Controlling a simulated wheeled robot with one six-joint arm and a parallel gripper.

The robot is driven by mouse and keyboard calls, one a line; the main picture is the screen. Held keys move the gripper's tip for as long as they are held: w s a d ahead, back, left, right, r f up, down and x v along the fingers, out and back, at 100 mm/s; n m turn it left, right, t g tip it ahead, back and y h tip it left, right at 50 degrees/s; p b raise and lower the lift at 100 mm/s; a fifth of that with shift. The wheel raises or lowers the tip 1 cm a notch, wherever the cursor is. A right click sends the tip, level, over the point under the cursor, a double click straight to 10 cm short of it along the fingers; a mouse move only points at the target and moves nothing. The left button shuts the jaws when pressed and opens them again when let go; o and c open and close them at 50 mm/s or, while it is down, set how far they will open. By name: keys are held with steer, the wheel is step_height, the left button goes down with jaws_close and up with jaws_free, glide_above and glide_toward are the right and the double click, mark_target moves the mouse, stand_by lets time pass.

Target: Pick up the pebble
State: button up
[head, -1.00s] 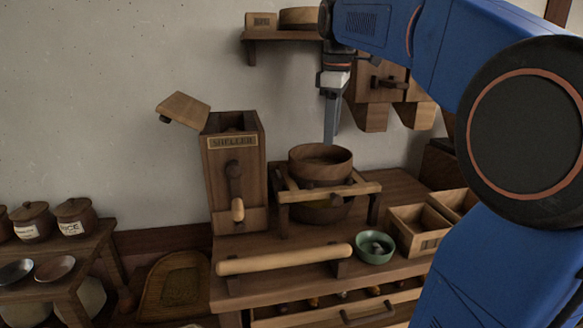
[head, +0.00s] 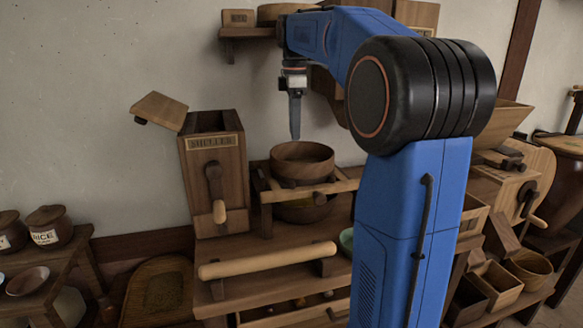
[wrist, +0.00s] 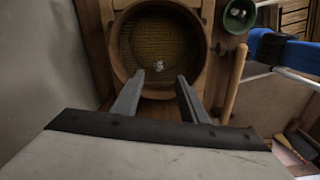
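A small pale pebble (wrist: 158,66) lies on the mesh floor of a round wooden sieve (wrist: 123,68) in the wrist view. The sieve (head: 302,158) rests on a wooden frame on the bench in the head view; its inside is hardly visible there. My gripper (wrist: 157,80) is open in the wrist view, its two fingers apart with nothing between them. In the head view my gripper (head: 295,138) points down just above the sieve. How high the fingertips are above the pebble is hard to tell.
A wooden sheller (head: 212,180) stands left of the sieve. A wooden roller bar (head: 268,260) runs along the bench front. A green bowl (wrist: 238,14), partly hidden by my arm in the head view (head: 347,240), holds small pieces. A shelf (head: 247,32) hangs behind.

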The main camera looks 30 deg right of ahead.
step_height(320, 180, down, 10)
steer(key=shift+w+a+f, duration=0.1)
stand_by(0.5)
jaws_close()
